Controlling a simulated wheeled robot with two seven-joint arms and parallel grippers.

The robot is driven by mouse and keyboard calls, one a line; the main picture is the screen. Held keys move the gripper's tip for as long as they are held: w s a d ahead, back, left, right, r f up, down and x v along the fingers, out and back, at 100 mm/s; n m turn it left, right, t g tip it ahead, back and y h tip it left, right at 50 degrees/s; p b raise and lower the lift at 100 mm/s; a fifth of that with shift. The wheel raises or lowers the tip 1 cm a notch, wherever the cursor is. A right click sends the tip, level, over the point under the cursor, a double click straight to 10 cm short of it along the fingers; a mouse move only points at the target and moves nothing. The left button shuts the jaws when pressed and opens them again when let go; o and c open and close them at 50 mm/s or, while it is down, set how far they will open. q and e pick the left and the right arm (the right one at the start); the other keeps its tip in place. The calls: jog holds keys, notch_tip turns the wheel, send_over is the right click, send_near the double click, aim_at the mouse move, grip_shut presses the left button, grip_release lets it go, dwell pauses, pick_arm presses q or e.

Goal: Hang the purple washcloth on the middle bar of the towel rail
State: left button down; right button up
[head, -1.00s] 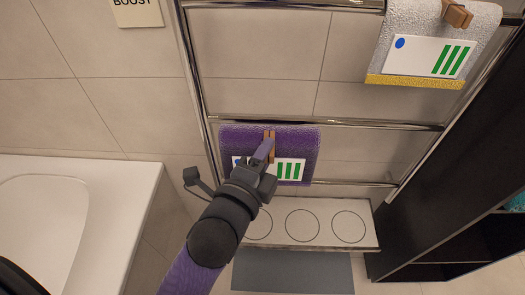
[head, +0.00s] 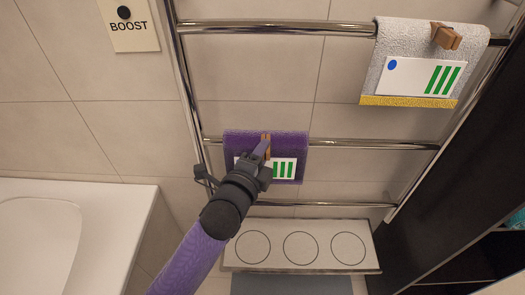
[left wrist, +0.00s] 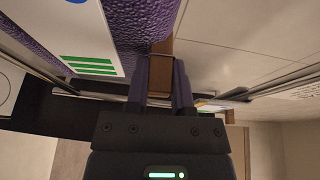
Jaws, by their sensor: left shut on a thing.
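The purple washcloth (head: 235,141) carries a white card with green stripes and a wooden clip (head: 267,143). In the head view it overlaps the left part of the towel rail's middle bar (head: 370,144), with its top edge a little above the bar line. I cannot tell whether it lies over the bar or in front of it. My left gripper (head: 261,149) is shut on the clip. In the left wrist view the fingers (left wrist: 160,80) hold the clip (left wrist: 161,47) against the washcloth (left wrist: 140,20). My right gripper is out of view.
A white towel with a yellow edge (head: 400,100) and its own clip hangs on the upper bar (head: 280,28), at right. A lower bar (head: 330,204) runs below, above a pale shelf with circles (head: 372,262). A dark cabinet (head: 440,200) stands right, a white tub (head: 120,215) left.

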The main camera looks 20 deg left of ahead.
pick_arm(q)
jog(key=shift+c, duration=2)
grip_release()
jog(key=shift+f, duration=0.1)
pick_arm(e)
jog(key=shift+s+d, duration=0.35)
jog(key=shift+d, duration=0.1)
pick_arm(q)
jog(key=shift+s, duration=0.1)
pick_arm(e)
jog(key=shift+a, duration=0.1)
